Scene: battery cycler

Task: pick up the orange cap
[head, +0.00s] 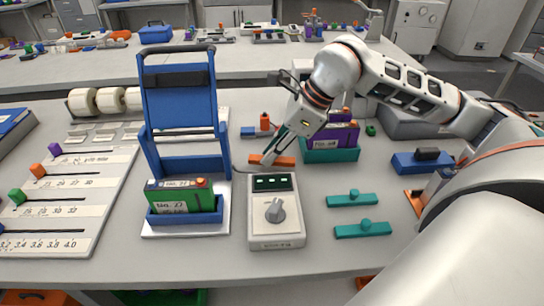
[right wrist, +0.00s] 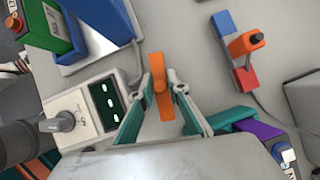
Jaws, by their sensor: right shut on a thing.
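The orange cap (head: 286,161) is a small flat bar just behind the white box with the dial in the head view. In the right wrist view the orange cap (right wrist: 160,73) stands out between the fingertips. My right gripper (head: 270,157) is shut on it, with a finger on each side in the wrist view (right wrist: 164,92). The fingers hide part of the cap. I cannot tell whether the cap touches the table. My left gripper is not in view.
The white box (head: 275,232) with a dial and display is close in front. A blue stand (head: 181,112) with a green battery pack (head: 172,198) is left. A teal holder (head: 331,156) with a purple pack (head: 340,134) is right. Two teal caps (head: 352,199) lie nearer.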

